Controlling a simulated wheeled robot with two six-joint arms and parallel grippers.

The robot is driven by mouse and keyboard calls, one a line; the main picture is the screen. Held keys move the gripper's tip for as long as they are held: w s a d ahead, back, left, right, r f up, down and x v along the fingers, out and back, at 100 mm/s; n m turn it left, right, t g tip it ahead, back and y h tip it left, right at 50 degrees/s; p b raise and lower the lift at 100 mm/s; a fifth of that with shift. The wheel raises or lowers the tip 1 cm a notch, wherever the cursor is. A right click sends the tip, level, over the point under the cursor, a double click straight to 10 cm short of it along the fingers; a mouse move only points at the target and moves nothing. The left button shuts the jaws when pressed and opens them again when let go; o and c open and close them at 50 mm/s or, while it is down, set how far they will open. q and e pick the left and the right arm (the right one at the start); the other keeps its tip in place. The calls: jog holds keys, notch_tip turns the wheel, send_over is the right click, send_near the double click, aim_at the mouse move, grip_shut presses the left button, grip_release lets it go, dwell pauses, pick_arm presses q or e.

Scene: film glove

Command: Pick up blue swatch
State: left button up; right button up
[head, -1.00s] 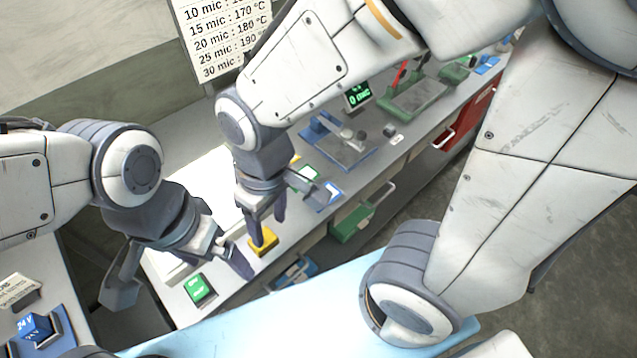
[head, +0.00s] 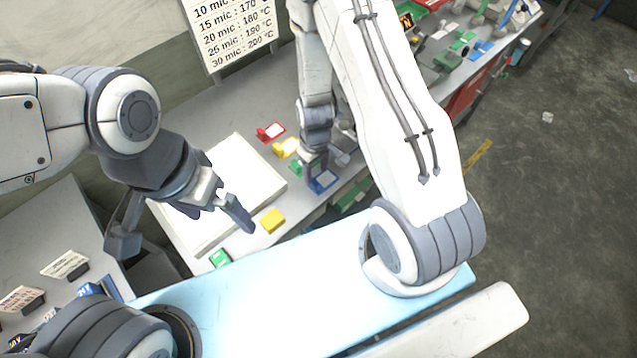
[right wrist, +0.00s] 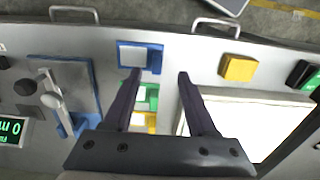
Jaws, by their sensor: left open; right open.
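The blue swatch (head: 322,181), a blue frame with a pale centre, lies near the counter's front edge in the head view. It also shows in the right wrist view (right wrist: 134,57), beside the tip of the left-hand finger and partly behind it. My right gripper (head: 314,168) is above the swatch, open and empty. In the right wrist view its fingers (right wrist: 158,75) are spread, and the swatch is left of the middle of the gap. Contact cannot be told. My left gripper (head: 184,230) is open and empty at the left, apart from the swatch.
Red (head: 270,131), yellow (head: 287,147) and green (head: 295,168) swatches lie near the blue one. A white panel (head: 262,172), a yellow block (head: 272,220) and a green block (head: 220,258) are to the left.

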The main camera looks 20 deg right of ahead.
aim_at(315, 182)
notch_tip(315, 182, down, 4)
jog(key=shift+r+b, duration=0.25)
jog(key=shift+b, duration=0.95)
jog(key=f+b, duration=0.1)
jog(key=f, duration=0.1)
jog(key=w+f+b, duration=0.1)
jog(key=f, duration=0.1)
jog(key=shift+w+f, duration=0.1)
jog(key=shift+f, duration=0.1)
jog(key=shift+f+b, duration=0.4)
jog(key=shift+b, duration=0.25)
pick_arm(q)
notch_tip(315, 182, down, 7)
jog(key=shift+r, duration=0.15)
pick_arm(e)
jog(key=shift+r, duration=0.1)
grip_shut()
